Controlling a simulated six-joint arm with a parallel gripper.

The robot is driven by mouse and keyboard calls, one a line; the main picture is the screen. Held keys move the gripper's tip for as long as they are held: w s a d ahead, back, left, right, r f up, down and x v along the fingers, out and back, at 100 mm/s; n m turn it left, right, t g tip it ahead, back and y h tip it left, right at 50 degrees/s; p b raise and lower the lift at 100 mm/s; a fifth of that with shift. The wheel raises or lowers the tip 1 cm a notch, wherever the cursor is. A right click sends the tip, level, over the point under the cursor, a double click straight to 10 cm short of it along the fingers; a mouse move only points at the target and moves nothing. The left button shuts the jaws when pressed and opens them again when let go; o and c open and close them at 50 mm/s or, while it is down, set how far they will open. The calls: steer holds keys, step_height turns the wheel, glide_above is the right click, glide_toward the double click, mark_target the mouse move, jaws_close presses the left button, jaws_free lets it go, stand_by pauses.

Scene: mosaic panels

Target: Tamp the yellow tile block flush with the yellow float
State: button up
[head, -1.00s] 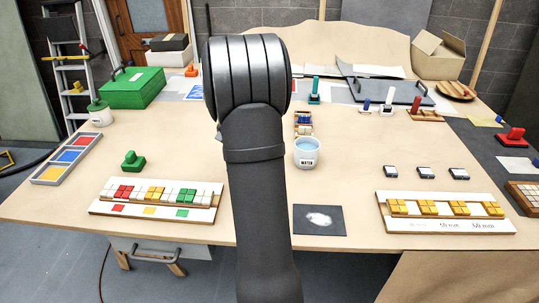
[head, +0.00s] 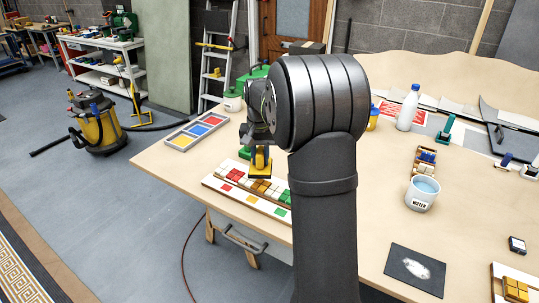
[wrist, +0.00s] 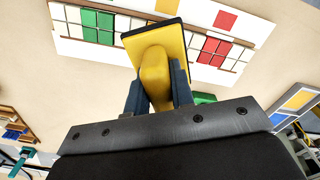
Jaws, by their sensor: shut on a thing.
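My gripper (head: 259,148) is shut on the handle of the yellow float (head: 262,161). In the wrist view my gripper (wrist: 155,85) has one finger on each side of the handle of the yellow float (wrist: 156,60). The float's plate hangs over the middle of the white tile panel (head: 212,182). The yellow tile block (head: 264,187) shows just below the float in the head view, in shade. In the wrist view the plate hides it, between green tiles (wrist: 97,26) and red tiles (wrist: 213,50). I cannot tell whether float and block touch.
A green float (head: 244,154) stands behind the panel, partly hidden by my gripper. A tray of coloured compartments (head: 196,132) lies at the table's left edge. A water cup (head: 422,195) and a dark mat (head: 415,268) are to the right. My arm hides the panel's right end.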

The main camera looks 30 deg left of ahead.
steer(key=shift+f, duration=2.55)
steer(key=shift+d+f, duration=0.1)
steer(key=shift+f, duration=0.85)
stand_by(0.4)
steer(key=shift+r, duration=0.1)
steer(key=shift+r, duration=3.55)
